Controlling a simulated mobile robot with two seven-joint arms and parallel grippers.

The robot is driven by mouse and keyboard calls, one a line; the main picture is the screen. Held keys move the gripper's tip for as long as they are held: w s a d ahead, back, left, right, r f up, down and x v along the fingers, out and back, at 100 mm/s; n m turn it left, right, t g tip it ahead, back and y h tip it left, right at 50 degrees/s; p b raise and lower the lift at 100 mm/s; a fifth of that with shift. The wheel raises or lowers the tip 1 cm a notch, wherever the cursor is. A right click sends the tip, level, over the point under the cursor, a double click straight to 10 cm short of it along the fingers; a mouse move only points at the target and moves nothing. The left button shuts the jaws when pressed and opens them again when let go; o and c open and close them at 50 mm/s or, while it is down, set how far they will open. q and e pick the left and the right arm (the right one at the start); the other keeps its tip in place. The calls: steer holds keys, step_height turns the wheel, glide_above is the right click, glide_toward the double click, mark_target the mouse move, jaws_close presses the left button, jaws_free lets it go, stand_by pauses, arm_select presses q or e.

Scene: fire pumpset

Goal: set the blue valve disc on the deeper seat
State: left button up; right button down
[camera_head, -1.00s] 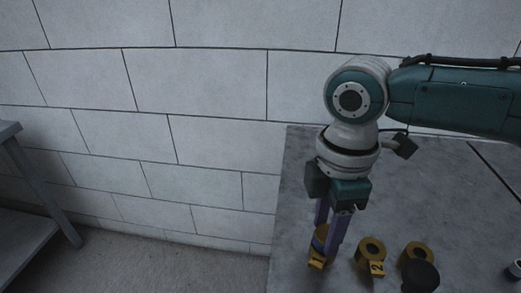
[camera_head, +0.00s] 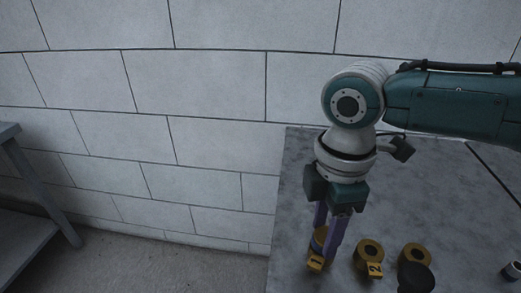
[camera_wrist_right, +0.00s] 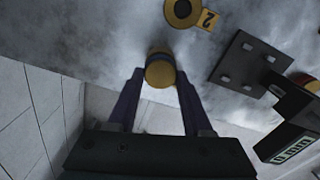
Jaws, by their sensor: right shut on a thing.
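In the right wrist view a round yellow face (camera_wrist_right: 160,74) lies between the fingertips. I cannot tell whether the held piece rests on the seat. The yellow seat labelled 2 (camera_head: 368,249) stands to the right, with a dark central opening; it also shows in the wrist view (camera_wrist_right: 183,12). My left gripper is out of view.
A third yellow ring (camera_head: 415,252) stands right of seat 2, partly behind a dark round-topped object (camera_head: 417,277). A small dark cylinder (camera_head: 512,270) is at the right edge. The wrist view shows a digital readout (camera_wrist_right: 292,150). The grey table (camera_head: 430,195) is clear behind the seats.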

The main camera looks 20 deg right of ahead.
steer(key=shift+f, duration=0.3)
stand_by(0.6)
steer(key=shift+c, duration=1.2)
jaws_free()
step_height(320, 180, up, 10)
steer(key=p, duration=0.1)
